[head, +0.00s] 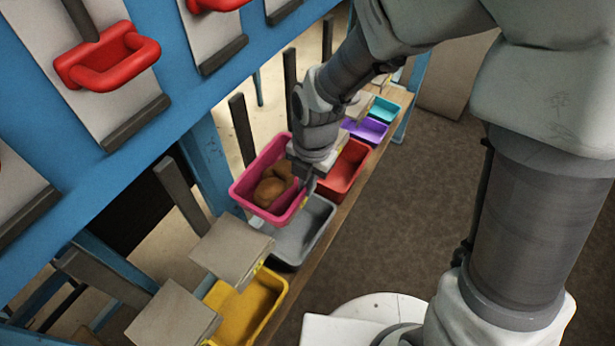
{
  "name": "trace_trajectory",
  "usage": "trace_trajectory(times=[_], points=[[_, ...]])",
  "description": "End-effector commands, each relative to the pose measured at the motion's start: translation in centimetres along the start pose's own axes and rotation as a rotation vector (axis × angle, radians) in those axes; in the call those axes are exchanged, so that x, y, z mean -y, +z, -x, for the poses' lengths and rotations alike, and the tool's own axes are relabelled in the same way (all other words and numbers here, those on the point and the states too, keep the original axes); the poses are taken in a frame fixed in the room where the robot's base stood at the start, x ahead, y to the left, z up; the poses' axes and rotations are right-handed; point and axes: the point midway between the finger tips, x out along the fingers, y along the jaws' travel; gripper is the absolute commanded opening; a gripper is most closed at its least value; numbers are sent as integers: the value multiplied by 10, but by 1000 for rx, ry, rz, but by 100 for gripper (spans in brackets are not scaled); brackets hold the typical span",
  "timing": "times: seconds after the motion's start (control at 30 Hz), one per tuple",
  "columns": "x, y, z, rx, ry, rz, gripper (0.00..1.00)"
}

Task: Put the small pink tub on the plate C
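The small pink tub (247,184) is in the middle of the head view, with brown rounded lumps (270,190) inside. My gripper (304,184) is at the tub's right wall and looks shut on its rim; the fingertips are small and partly hidden. The tub appears raised, overlapping the grey tub in the picture. Flat beige plates stand in a row: one (232,248) is left of the grey tub, one (172,318) is nearer the bottom, and one (360,104) is beyond my gripper. I see no readable letter, so I cannot tell which is plate C.
A row of tubs lies along a wooden ledge: yellow (245,307), grey (303,232), red (346,168), purple (365,130) and teal (384,109). Dark upright posts (242,128) rise behind the plates. A blue frame (190,55) with red handles (108,56) stands at left. Brown floor is clear at right.

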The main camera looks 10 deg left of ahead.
Motion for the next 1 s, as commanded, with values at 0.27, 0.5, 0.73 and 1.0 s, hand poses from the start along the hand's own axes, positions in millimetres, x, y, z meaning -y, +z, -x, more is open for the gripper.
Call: trace_trajectory(times=[0.27,0.5,0.73,1.0], points=[[0,0,-3,0,0,0,34],[0,0,-3,0,0,0,35],[-1,1,13,3,4,-1,35],[-1,1,71,5,5,-1,35]])
